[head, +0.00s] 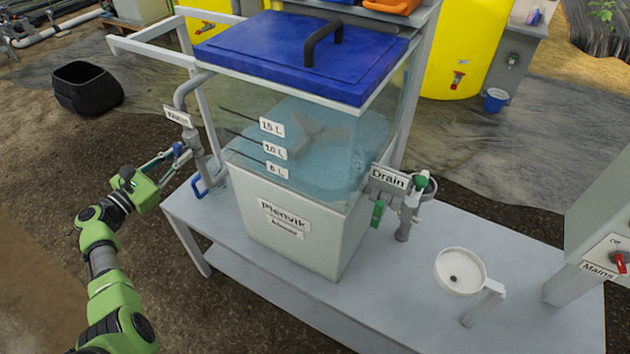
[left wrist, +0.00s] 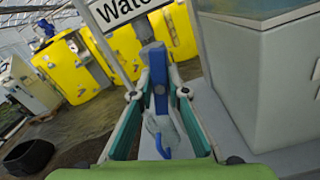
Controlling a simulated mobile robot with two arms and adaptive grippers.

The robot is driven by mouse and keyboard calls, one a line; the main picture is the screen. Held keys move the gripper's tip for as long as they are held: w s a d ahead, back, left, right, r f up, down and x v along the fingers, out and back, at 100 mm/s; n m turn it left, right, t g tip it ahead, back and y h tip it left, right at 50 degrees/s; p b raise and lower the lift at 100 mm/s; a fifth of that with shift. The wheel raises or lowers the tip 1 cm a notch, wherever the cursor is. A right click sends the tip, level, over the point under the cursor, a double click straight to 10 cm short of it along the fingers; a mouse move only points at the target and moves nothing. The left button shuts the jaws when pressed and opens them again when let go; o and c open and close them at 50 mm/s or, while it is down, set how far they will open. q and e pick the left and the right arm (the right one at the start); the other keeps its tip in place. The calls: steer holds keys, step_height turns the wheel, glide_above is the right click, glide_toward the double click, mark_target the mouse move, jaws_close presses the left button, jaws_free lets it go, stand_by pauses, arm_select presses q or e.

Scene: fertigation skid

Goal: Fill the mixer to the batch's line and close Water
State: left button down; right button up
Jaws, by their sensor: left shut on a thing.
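At the left edge the surface looks between the 5 L and 10 L lines, but the exact level is hard to read. The Water label (head: 177,117) hangs on a grey pipe at the left. My left gripper (head: 168,160) is shut on the blue Water handle, which stands between its fingers in the left wrist view (left wrist: 160,88). My right gripper is out of view.
The Drain valve (head: 420,182) has a green knob at the tank's right. The Mains switch (head: 618,260) is at the far right. A black tub (head: 87,88) and yellow tanks (head: 460,45) stand behind.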

arm_select(q)
steer(key=shift+f, duration=0.1)
stand_by(0.4)
steer(key=shift+f+b, duration=0.15)
steer(key=shift+b, duration=0.2)
steer(key=m+b, duration=0.2)
steer(key=b, duration=0.1)
steer(key=m+b, duration=0.6)
steer(key=shift+f, duration=0.25)
steer(key=shift+r+m, duration=0.15)
steer(key=shift+m, duration=0.35)
steer(key=shift+r, duration=0.25)
stand_by(4.0)
